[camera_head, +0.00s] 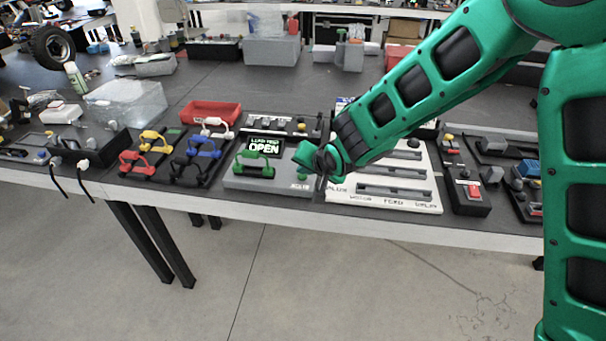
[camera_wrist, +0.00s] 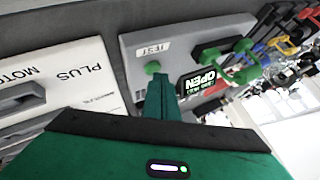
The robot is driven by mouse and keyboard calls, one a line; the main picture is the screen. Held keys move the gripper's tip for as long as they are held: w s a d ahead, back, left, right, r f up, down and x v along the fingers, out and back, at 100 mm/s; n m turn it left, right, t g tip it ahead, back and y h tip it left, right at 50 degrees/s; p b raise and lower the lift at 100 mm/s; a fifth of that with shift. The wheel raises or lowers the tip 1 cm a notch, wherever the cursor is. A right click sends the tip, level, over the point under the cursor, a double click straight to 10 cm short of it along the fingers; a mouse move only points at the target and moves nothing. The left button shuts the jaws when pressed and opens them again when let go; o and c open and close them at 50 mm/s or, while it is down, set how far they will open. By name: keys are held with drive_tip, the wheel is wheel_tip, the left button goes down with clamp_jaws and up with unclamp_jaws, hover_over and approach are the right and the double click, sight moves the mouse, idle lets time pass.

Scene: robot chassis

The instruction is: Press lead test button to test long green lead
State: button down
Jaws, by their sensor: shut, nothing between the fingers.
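The grey lead tester (camera_head: 262,184) sits on the bench; its display (camera_head: 263,144) reads OPEN. A green lead (camera_head: 257,162) with a curved handle stands across the tester in front of the display, also visible in the wrist view (camera_wrist: 241,62). The round green test button (camera_wrist: 152,68) is next to a TEST label (camera_wrist: 152,50) in the wrist view. My gripper (camera_head: 320,184) is over the tester's right end, fingers together and empty. In the wrist view its fingertips (camera_wrist: 161,80) appear right beside the button; I cannot tell whether they touch it.
A white board with slots (camera_head: 385,190) lies right of the tester. To the left are blue (camera_head: 204,149), yellow (camera_head: 155,140) and red (camera_head: 137,162) leads on black holders. A red tray (camera_head: 211,112) is behind them. The floor in front of the bench is clear.

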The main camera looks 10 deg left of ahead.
sight(305, 178)
idle(0.3)
drive_tip(key=shift+r, duration=0.85)
wheel_tip(305, 178, up, 5)
idle(0.4)
idle(0.6)
